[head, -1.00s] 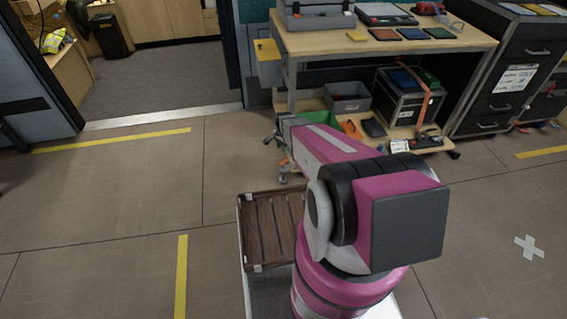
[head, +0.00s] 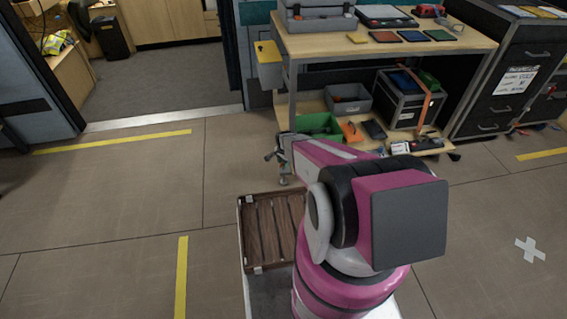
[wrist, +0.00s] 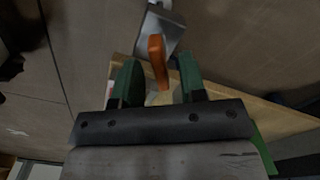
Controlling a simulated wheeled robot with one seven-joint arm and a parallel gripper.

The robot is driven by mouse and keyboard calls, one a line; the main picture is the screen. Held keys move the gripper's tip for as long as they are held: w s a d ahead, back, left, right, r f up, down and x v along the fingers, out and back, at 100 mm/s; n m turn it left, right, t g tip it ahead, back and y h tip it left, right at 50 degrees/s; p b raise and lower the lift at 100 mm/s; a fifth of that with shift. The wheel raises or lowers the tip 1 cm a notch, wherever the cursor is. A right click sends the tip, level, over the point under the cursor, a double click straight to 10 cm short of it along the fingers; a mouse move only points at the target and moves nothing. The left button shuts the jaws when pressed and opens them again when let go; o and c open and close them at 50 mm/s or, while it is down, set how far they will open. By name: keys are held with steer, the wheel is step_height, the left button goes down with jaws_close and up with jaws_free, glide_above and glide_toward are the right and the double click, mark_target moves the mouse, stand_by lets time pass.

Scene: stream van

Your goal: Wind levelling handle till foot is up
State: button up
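The orange levelling handle (wrist: 157,62) shows in the wrist view, fixed to a grey metal block (wrist: 160,28). My gripper (wrist: 158,80) has its two green fingers apart, one on each side of the handle's near end, with gaps visible. I cannot tell how deep the handle sits between the fingertips. In the head view my arm reaches to the workbench's near left corner and hides most of the handle area. A small metal foot (head: 284,180) shows low at that corner, near the floor; its contact with the floor is unclear.
The wooden workbench (head: 390,45) carries cases and coloured pads. Its lower shelf (head: 300,103) holds a green bin (head: 318,124), a grey bin (head: 349,98) and a strapped case (head: 400,103). Black drawers (head: 500,80) stand to the right. The floor at left is clear.

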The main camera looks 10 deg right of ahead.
jaws_close()
steer(key=shift+n, duration=0.4)
steer(key=n, duration=0.4)
steer(key=shift+n, duration=0.4)
steer(key=n, duration=1.2)
steer(key=shift+n, duration=0.3)
steer(key=n, duration=0.7)
